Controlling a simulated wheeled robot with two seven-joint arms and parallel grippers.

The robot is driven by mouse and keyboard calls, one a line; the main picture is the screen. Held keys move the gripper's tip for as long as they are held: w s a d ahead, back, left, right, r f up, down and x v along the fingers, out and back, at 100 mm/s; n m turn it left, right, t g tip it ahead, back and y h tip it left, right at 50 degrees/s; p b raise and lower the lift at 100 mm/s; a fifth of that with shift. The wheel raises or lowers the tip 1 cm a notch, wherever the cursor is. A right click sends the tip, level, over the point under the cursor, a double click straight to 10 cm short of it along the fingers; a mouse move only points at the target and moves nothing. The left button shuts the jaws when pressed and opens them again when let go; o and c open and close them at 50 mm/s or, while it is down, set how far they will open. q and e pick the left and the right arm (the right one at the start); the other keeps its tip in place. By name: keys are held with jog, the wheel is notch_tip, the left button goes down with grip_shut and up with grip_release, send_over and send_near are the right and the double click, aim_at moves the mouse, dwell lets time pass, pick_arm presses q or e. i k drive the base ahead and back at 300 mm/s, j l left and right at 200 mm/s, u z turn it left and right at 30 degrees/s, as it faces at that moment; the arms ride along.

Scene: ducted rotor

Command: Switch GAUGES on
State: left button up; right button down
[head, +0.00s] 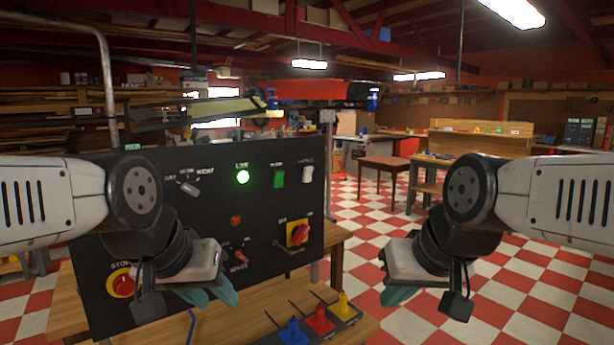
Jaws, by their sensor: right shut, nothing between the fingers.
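A black control panel (205,215) stands on a wooden bench at the left. The labels are too small to read surely, so I cannot tell which control is GAUGES. My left gripper (212,295) is in front of the panel's lower part, its teal fingers apart and empty, hiding part of the lower controls. My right gripper (400,295) is shut and empty, right of the panel.
A red stop button (122,285) on a yellow plate is at the panel's lower left. Blue (293,332), red (320,321) and yellow (344,306) pieces stand at the front of the bench (255,308). Checkered floor (355,255) is open to the right. A brown table (384,164) stands further back.

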aim_at(308, 171)
jog(key=j+z, duration=0.35)
jog(key=j, duration=0.2)
jog(key=k+j+z, duration=0.1)
jog(key=j+z, duration=0.2)
jog(key=j, duration=0.25)
